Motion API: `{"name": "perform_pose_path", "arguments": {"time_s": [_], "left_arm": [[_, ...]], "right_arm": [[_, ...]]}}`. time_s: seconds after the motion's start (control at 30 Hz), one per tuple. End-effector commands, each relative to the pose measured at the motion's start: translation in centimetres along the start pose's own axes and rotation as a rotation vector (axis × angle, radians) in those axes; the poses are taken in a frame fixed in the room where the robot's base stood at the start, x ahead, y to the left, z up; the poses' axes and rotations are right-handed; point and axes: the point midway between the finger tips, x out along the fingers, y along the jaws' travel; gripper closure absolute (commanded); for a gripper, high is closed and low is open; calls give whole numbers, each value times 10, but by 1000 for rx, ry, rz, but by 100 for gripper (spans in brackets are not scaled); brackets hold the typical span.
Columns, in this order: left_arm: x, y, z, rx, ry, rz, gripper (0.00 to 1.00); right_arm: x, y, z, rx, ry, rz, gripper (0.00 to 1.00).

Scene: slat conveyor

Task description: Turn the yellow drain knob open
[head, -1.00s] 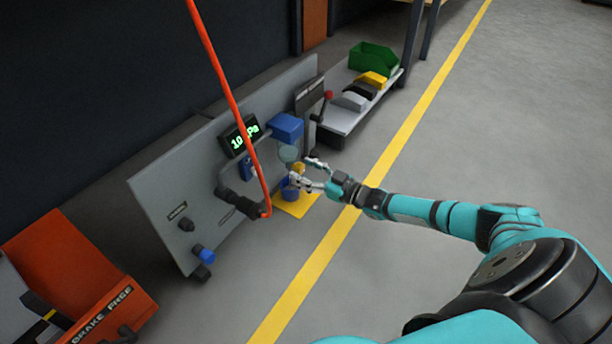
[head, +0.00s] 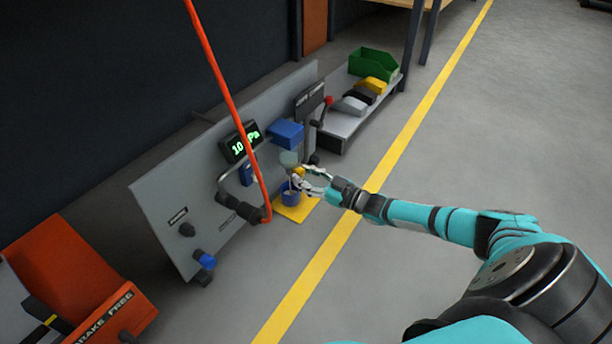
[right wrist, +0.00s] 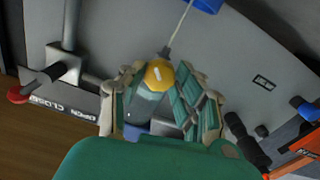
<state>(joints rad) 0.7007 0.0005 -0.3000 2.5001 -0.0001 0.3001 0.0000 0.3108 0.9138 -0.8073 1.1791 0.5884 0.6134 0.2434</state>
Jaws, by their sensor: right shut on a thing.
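The yellow drain knob (head: 299,171) sits under a pale clear bowl (head: 288,158) below a blue block on the grey panel. In the right wrist view the knob (right wrist: 159,74) shows a white mark and lies between the fingers. My right gripper (head: 304,179) is shut on the knob, with one finger on each side of it. It also shows in the right wrist view (right wrist: 162,100). The fingers hide part of the knob in the head view. My left gripper is not in view.
A blue cup (head: 290,195) stands on a yellow mat (head: 298,211) below the knob. An orange hose (head: 228,95) hangs in front of the grey panel (head: 165,205). A lever with a red knob (head: 328,101) stands to the right. The floor at right is clear.

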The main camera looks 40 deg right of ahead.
Motion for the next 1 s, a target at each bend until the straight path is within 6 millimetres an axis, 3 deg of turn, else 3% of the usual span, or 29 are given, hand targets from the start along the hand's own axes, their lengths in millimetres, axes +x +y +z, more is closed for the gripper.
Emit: {"name": "perform_pose_path", "arguments": {"time_s": [0.5,1.0], "left_arm": [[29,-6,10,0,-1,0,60],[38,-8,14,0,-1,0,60]], "right_arm": [[0,0,-1,-402,-2,0,100],[0,0,0,-754,-1,-1,100]]}}
